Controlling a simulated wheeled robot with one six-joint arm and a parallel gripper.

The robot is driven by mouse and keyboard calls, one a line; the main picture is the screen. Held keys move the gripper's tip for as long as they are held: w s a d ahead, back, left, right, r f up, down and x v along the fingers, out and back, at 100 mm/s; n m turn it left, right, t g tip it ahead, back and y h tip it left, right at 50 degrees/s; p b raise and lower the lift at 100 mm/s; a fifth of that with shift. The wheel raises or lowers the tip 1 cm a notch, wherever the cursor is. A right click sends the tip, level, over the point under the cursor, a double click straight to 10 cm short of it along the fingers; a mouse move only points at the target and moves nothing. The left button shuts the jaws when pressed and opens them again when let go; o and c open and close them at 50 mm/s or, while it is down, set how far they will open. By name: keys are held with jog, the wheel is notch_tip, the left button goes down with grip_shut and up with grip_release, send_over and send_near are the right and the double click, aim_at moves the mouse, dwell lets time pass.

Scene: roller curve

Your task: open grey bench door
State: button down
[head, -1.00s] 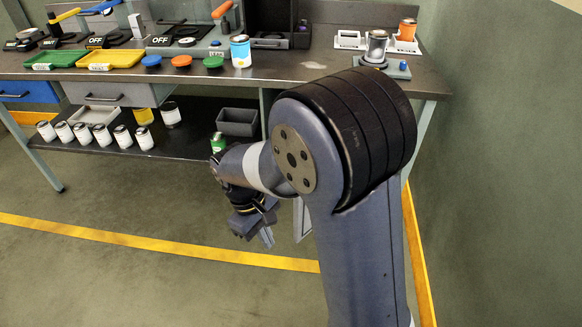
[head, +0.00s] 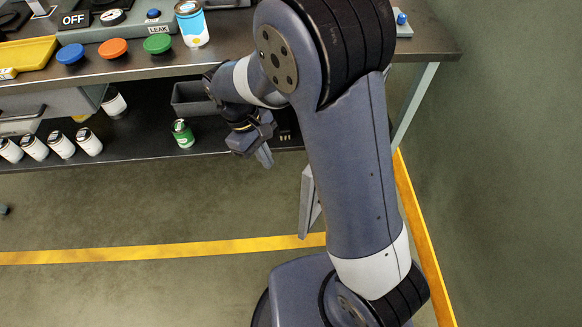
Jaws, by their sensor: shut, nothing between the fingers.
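The grey bench door (head: 308,204) is a grey panel at the bench's right end. Its visible edge sticks out from the bench front toward me, so it stands swung open. My arm hides the rest of it, and I cannot tell its full angle. My gripper (head: 264,157) is shut and empty, pointing down in front of the lower shelf. It is left of the door's visible edge and apart from it in the picture.
A green can (head: 183,134) and a grey bin (head: 192,98) stand on the lower shelf, left of my gripper. Several white cans (head: 62,145) line the shelf further left. A wall (head: 510,150) closes the right side. Floor (head: 150,215) in front is clear.

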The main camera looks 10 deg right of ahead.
jog(key=s+d+f, duration=0.5)
jog(key=d+f, duration=0.1)
jog(key=f, duration=0.3)
jog(key=shift+f, duration=0.1)
dwell(0.4)
